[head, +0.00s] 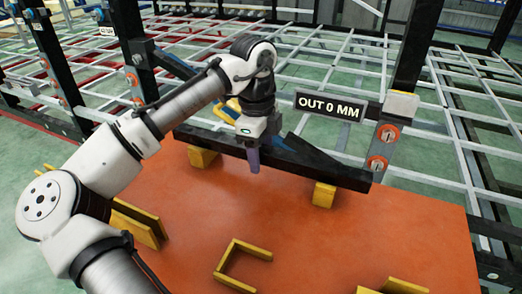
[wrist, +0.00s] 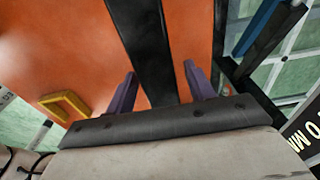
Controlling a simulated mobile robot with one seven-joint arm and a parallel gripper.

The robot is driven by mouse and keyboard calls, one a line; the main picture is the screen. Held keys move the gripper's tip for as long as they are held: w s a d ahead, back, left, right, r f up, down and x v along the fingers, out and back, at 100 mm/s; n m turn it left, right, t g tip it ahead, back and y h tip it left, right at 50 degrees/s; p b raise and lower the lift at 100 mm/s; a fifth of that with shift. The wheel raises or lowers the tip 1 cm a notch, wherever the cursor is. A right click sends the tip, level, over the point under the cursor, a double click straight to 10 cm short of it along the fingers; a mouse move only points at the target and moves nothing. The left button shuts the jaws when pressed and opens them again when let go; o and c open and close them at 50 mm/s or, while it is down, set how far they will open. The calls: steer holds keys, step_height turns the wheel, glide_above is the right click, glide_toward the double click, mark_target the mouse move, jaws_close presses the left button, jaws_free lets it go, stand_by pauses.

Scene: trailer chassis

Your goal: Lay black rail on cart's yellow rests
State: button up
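The long black rail (head: 300,163) lies across the orange cart (head: 420,225) near its far edge. A yellow rest (head: 203,157) shows under its left part and another yellow rest (head: 323,195) under its right part; the rail appears to touch both. My gripper (head: 253,160) is at the middle of the rail, pointing down, with one purple finger in front of it. In the wrist view the rail (wrist: 148,45) runs between the two spread fingers of my gripper (wrist: 159,70), with gaps beside it. The far finger is hidden in the head view.
Yellow brackets stand on the cart at left (head: 140,222), front middle (head: 245,262) and front right (head: 397,286). Behind the cart is the grey and black chassis frame (head: 330,80), with a sign (head: 329,106) reading "OUT 0 MM" and a post with orange rings at right (head: 383,145).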

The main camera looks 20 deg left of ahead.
step_height(320, 180, up, 12)
steer(key=p, duration=0.2)
steer(key=shift+a, duration=0.45)
steer(key=shift+w+d+r, duration=0.1)
